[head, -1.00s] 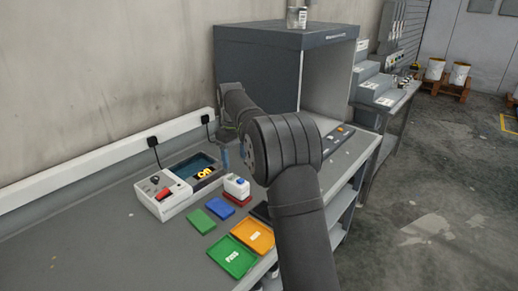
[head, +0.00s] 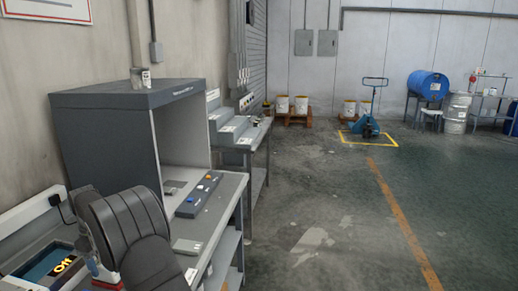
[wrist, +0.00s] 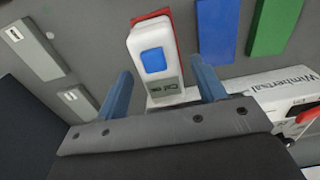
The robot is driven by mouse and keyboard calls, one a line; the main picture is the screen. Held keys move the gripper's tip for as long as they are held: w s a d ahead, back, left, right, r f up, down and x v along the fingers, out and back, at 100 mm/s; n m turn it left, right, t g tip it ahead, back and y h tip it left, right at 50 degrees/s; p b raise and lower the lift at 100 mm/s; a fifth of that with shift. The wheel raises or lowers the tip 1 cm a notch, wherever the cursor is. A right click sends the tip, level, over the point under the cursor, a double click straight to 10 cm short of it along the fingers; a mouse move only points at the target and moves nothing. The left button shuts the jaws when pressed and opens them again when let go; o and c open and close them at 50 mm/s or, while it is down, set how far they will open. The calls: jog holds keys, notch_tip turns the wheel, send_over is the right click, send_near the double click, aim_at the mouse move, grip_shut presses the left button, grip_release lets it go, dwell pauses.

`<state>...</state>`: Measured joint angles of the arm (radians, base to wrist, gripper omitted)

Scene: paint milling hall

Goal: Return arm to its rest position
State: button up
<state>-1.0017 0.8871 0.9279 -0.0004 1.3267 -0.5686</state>
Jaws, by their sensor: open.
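My gripper (wrist: 161,72) shows in the wrist view with its two blue fingers spread apart and nothing held between them. A small white device (wrist: 159,62) with a blue square and a red base stands on the grey bench past the fingertips, framed between them. In the head view my arm's dark links fill the lower left corner. My gripper cannot be seen there. In the wrist view a blue plate (wrist: 215,30) and a green plate (wrist: 273,25) lie right of the device.
In the head view a grey booth (head: 130,120) stands on the bench behind my arm, with a control strip (head: 198,195) at its front. In the wrist view a white instrument (wrist: 265,95) is close right of the gripper.

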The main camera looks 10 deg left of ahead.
jog(key=shift+r, duration=0.45)
